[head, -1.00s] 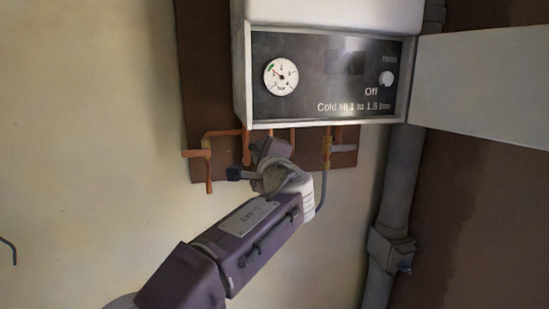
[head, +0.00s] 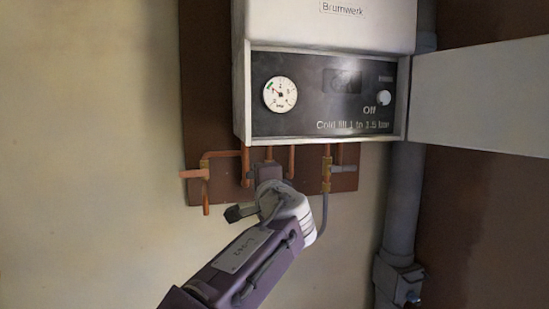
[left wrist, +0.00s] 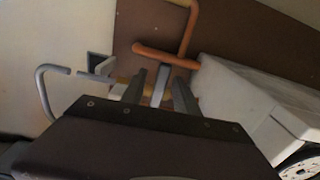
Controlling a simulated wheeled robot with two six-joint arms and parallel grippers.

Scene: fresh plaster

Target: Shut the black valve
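No valve with a plainly black handle can be made out; part of the pipework is hidden behind my left gripper (head: 250,193). That gripper is just below the boiler, in front of the copper pipes, with its fingers spread. In the left wrist view its two dark fingers (left wrist: 159,76) stand apart. A light grey bar (left wrist: 159,88) shows between them with gaps at its sides; contact cannot be told. A brass valve (head: 327,175) with a short grey piece at its right is right of the gripper. A copper valve (head: 205,173) is at the left. My right gripper is not in view.
The white boiler (head: 325,25) hangs above, with its gauge (head: 280,94) and dark panel. Its open flap (head: 480,95) reaches right. A grey hose (head: 325,215) hangs below the brass valve. A thick grey pipe (head: 402,200) runs down the right. The wall at left is clear.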

